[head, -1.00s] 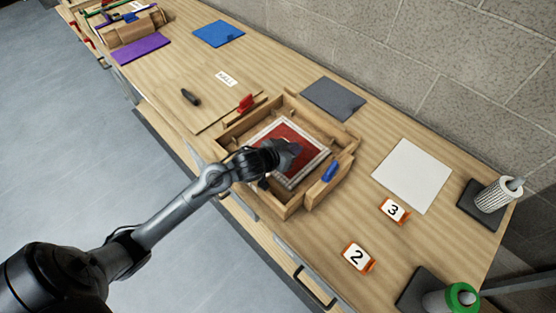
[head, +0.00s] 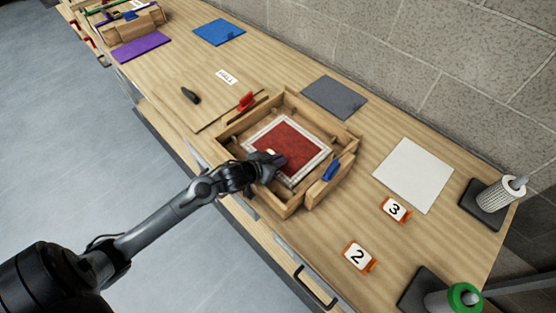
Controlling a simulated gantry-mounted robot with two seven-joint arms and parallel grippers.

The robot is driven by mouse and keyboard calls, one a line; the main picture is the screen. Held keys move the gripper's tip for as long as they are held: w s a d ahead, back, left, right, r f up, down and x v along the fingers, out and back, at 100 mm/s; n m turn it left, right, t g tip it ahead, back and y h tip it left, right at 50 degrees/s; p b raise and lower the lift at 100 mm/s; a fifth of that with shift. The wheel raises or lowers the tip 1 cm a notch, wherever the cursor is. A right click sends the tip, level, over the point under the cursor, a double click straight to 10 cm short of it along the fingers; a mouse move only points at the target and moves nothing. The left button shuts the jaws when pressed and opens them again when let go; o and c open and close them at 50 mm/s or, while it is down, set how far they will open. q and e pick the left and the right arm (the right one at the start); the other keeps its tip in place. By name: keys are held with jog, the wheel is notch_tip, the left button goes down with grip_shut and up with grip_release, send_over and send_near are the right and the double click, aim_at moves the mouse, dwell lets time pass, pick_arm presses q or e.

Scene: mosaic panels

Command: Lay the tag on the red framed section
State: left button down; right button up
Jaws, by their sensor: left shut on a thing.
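The red framed section (head: 293,139) is a red panel with a white mosaic border, lying flat inside a wooden frame box (head: 291,209). My left gripper (head: 274,160) is over the lower left part of this panel, pointing right. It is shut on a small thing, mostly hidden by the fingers. A small pale bit, which looks like part of the tag (head: 270,152), shows at the fingertips. I cannot tell whether it touches the panel. My right gripper is not in view.
A blue-handled block (head: 331,170) sits on the box's right wall, and a red clamp (head: 246,102) stands at its upper left. A "HALL" card (head: 227,77), a grey mat (head: 335,97), a white sheet (head: 413,174) and orange number stands 2 (head: 359,257) and 3 (head: 396,209) lie around it.

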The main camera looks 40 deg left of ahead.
pick_arm(q)
jog(key=c, duration=1.2)
grip_release()
jog(key=shift+s+r, duration=0.25)
jog(key=shift+s, duration=0.1)
jog(key=p+v, duration=0.1)
jog(key=v, duration=1)
jog(key=shift+s+p, duration=0.15)
jog(key=shift+p, duration=0.2)
